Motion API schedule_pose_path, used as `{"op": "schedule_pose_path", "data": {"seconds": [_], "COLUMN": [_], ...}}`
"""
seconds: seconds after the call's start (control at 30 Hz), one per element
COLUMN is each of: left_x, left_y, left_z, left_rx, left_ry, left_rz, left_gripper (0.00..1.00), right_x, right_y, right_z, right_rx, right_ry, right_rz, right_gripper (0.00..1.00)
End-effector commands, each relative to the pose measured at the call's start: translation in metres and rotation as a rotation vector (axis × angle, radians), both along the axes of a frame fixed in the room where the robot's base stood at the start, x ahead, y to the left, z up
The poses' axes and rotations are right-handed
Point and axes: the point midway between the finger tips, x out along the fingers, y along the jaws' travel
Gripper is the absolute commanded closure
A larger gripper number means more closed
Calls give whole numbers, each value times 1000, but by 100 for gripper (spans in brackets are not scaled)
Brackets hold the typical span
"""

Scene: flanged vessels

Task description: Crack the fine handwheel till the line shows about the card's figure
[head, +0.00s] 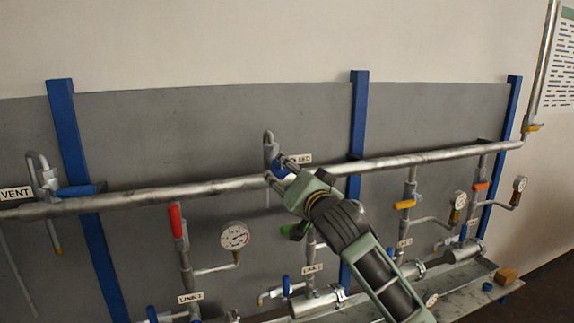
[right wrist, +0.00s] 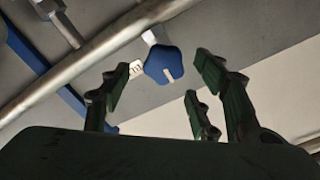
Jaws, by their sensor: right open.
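A blue handwheel (head: 279,171) sits on a short fitting on the long horizontal pipe, partly hidden by my right gripper (head: 281,173). In the right wrist view the blue handwheel (right wrist: 163,64) has a pale mark and lies ahead, between the open fingers (right wrist: 160,90). The gripper is open and empty, its tips close to the wheel; contact cannot be told. A green handle (head: 296,230) shows below, partly behind my arm. Which one is the fine handwheel is not readable. My left gripper is not in view.
The horizontal pipe (head: 150,194) crosses the grey panel (head: 220,120) between blue posts (head: 359,110). A red lever (head: 176,220), yellow handle (head: 404,205) and several branch lines stand below. A printed sheet (head: 562,60) hangs at upper right. A wooden block (head: 506,275) lies on the shelf.

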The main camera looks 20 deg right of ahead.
Motion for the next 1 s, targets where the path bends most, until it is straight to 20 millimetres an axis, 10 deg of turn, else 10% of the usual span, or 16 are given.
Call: {"op": "schedule_pose_path", "data": {"seconds": [0.73,1.0], "left_x": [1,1], "left_y": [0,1], "left_z": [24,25], "left_rx": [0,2], "left_ry": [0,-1], "left_rz": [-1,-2], "left_gripper": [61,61], "right_x": [47,47], "right_y": [2,2], "right_z": [0,0], "right_rx": [-1,-1], "right_ry": [-1,-1], "right_rz": [0,0], "right_gripper": [44,67]}}
